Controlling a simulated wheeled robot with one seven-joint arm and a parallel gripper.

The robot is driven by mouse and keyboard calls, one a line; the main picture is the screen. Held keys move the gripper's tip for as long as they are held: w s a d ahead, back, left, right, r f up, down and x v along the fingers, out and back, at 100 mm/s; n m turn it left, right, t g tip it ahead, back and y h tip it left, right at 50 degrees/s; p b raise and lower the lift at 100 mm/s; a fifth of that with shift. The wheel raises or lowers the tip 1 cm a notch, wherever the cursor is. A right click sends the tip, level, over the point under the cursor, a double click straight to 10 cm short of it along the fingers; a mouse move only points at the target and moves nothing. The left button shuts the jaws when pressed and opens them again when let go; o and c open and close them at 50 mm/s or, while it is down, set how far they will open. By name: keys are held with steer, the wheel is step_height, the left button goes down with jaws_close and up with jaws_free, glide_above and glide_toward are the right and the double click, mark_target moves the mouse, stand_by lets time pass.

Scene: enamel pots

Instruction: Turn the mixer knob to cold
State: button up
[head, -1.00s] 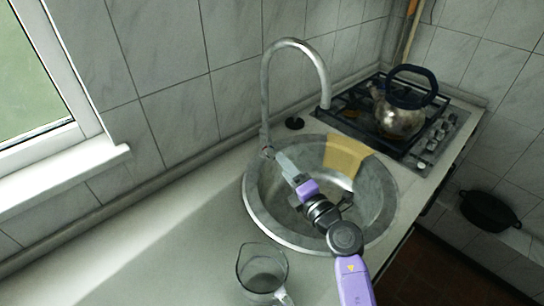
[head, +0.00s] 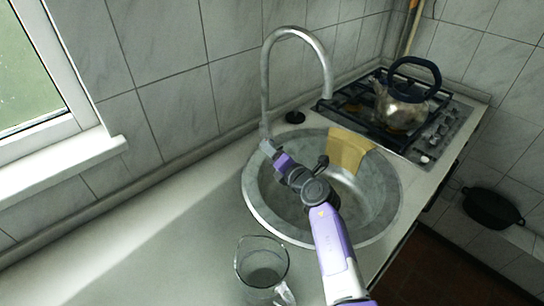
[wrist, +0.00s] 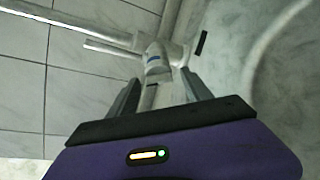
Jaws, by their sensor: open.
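The mixer tap is a tall grey arched spout (head: 265,85) at the back left rim of the round sink. In the wrist view its metal body with the knob (wrist: 157,58) shows ahead of and between my fingers, with a small blue mark on it. A thin lever-like bar sticks out to the left there. My gripper (head: 268,148) is open at the tap's base, its fingers either side of the tap body in the wrist view (wrist: 160,88). I cannot tell whether they touch it. In the head view my gripper hides the knob.
The metal sink (head: 375,205) lies under my arm, with a yellow cloth (head: 348,150) over its back rim. A glass jug (head: 262,272) stands on the counter in front. A kettle (head: 402,103) is on the hob (head: 425,150). The counter to the left is clear.

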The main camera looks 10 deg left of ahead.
steer(key=shift+w+a, duration=0.2)
steer(key=shift+w, duration=0.05)
steer(key=shift+c, duration=0.5)
jaws_close()
steer(key=shift+f, duration=0.1)
steer(key=shift+d+f+m+t+y+b, duration=0.15)
steer(key=shift+m+t+y+b, duration=0.45)
steer(key=shift+m+b, duration=1.2)
steer(key=shift+a+f+m+t+y+b, duration=0.25)
steer(key=shift+m+y+b, duration=0.65)
steer(key=shift+m+b, duration=0.9)
steer(key=shift+d+r+m, duration=0.15)
steer(key=shift+d+m, duration=0.05)
steer(key=shift+m, duration=0.1)
